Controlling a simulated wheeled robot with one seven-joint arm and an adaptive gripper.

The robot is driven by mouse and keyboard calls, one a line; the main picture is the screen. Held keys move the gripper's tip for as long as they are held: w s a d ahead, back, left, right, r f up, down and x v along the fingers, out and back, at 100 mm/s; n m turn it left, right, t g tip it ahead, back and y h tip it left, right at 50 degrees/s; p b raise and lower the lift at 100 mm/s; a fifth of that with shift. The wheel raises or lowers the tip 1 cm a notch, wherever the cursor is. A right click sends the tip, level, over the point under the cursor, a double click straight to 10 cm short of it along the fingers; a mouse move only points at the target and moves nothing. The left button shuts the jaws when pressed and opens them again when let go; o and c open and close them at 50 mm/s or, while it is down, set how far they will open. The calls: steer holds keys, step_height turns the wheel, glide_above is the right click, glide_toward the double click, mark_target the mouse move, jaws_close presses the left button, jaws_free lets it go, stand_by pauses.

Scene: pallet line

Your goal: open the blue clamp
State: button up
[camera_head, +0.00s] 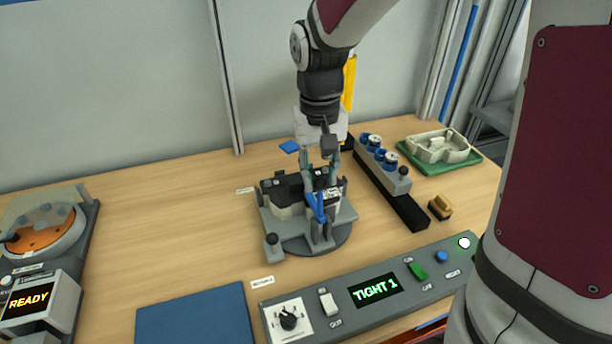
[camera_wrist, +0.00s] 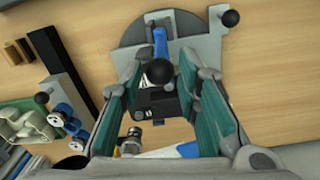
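The blue clamp (camera_head: 317,207) stands at the front of a grey fixture (camera_head: 335,222) that holds a dark block-like part (camera_head: 290,192). In the wrist view the blue clamp (camera_wrist: 160,42) runs toward a black ball knob (camera_wrist: 160,73) between my fingers. My gripper (camera_head: 320,165) is above the fixture with its fingers pointing down. In the wrist view my gripper (camera_wrist: 157,68) is open, one finger on each side of the knob; I see no clear contact. My fingers hide part of the fixture.
A control panel (camera_head: 345,308) reading "TIGHT 1" lies in front of the fixture. A black rail with blue-capped parts (camera_head: 378,152) and a green tray (camera_head: 470,156) are to the right. A blue mat (camera_head: 195,318) is front left. Bare table lies left of the fixture.

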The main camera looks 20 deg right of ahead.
mark_target(319, 193)
steer(key=shift+d+f, duration=0.1)
steer(key=shift+f, duration=2.65)
steer(key=shift+c, duration=0.6)
jaws_close()
steer(key=shift+r, duration=0.1)
